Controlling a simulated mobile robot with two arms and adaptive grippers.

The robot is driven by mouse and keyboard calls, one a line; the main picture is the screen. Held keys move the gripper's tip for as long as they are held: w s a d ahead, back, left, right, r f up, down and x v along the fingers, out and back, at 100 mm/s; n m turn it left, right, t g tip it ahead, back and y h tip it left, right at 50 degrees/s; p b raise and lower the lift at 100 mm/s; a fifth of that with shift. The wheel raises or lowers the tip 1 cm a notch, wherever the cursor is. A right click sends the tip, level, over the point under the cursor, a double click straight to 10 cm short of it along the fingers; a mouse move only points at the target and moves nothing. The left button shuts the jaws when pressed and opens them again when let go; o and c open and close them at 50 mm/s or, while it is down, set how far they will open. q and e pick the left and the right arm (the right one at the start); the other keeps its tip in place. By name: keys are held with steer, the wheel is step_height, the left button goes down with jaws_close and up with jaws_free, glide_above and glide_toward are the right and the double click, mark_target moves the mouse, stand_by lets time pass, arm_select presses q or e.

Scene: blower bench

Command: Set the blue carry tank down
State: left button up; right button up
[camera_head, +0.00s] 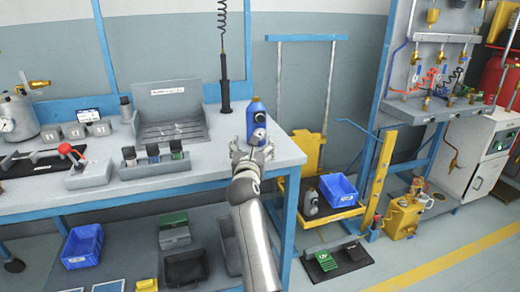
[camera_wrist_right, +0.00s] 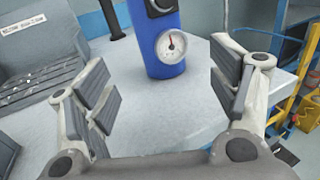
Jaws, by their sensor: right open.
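The blue carry tank (camera_head: 255,118) stands upright on the right end of the grey workbench (camera_head: 205,170). In the right wrist view the tank (camera_wrist_right: 169,60) shows its round white gauge (camera_wrist_right: 171,44), and its base rests on the bench top. My right gripper (camera_head: 252,152) is in front of the tank. In the right wrist view its two fingers (camera_wrist_right: 172,95) are spread wide, with the tank beyond them and bench top between them. The fingers do not touch the tank. My left gripper is not in view.
A grey tray (camera_head: 170,125) stands left of the tank, with several small dark-topped containers (camera_head: 153,153) in front. A black hanging tool (camera_head: 225,85) is behind the tank. The bench's right edge is close to the tank. A yellow cart (camera_head: 335,205) with a blue bin (camera_head: 338,188) stands to the right.

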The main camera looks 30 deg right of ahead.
steer(key=shift+s+a+n, duration=0.1)
steer(key=shift+s+n, duration=0.2)
steer(key=s+a+f+n+t+y, duration=0.1)
steer(key=s+a+n+t+y, duration=0.25)
steer(key=a+n, duration=0.45)
steer(key=s+a+f+n+t+y, duration=0.15)
steer(key=a+n+t+y, duration=0.3)
steer(key=n, duration=0.75)
steer(key=s+a+f+n+g+y, duration=0.65)
steer(key=a+f+n+y, duration=0.3)
steer(key=f+n, duration=0.35)
steer(key=s+a+f+n+g+h, duration=0.2)
steer(key=s+f+n+g, duration=0.6)
steer(key=s+f, duration=0.65)
steer(key=s+d+f+n+g+h, duration=0.1)
steer(key=s+d+f+g+h, duration=0.1)
steer(key=s, duration=0.6)
steer(key=s+d+f+n+g+h, duration=0.2)
steer(key=s+d+f+g, duration=0.1)
steer(key=s+f, duration=0.4)
steer(key=shift+s+d+n+h, duration=0.3)
steer(key=shift+s+d+h, duration=0.05)
steer(key=shift+d, duration=0.35)
